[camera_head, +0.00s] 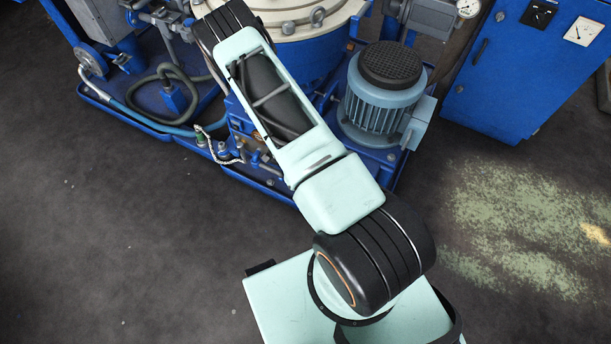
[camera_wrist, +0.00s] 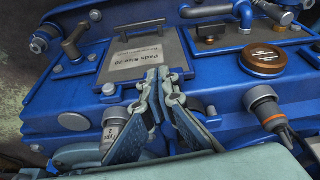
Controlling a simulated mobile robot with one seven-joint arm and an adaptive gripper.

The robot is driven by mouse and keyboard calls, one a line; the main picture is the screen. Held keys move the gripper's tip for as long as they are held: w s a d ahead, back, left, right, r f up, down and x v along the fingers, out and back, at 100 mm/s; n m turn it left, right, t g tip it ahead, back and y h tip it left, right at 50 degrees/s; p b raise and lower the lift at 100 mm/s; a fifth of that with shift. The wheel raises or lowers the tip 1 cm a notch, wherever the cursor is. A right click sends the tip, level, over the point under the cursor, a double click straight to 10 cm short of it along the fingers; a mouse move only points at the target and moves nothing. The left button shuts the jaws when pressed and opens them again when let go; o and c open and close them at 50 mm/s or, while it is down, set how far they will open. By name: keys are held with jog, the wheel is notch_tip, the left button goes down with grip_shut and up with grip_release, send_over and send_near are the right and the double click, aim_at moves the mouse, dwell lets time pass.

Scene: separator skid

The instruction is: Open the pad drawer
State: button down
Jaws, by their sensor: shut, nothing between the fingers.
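The pad drawer shows in the wrist view as a grey panel (camera_wrist: 113,72) with a printed label that seems to read "Pads Size 70". A small dark handle (camera_wrist: 119,24) sits near its upper edge. The panel looks closed, flush in the blue housing. My gripper (camera_wrist: 161,77) is shut and empty, its fingertips together in front of the panel's lower right part. Whether the tips touch the panel, I cannot tell. In the head view my arm hides the gripper and the drawer.
In the wrist view, a brown round cap (camera_wrist: 264,60) and an orange-tipped fitting (camera_wrist: 268,112) are at right, and a grey lever (camera_wrist: 75,40) at left. In the head view, a motor (camera_head: 383,93) and blue cabinet (camera_head: 530,65) stand right; floor at left is clear.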

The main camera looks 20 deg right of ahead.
jog(key=s+d+f+b, duration=0.1)
jog(key=d+f+b, duration=0.1)
jog(key=f, duration=0.8)
jog(key=s+d+f+m+b, duration=0.1)
jog(key=d+f+b, duration=0.1)
jog(key=f, duration=0.7)
jog(key=shift+d+f, duration=0.35)
jog(key=shift+d, duration=0.3)
jog(key=s+a, duration=1.2)
jog(key=a, duration=0.4)
jog(key=shift+s, duration=0.15)
jog(key=shift+d, duration=0.1)
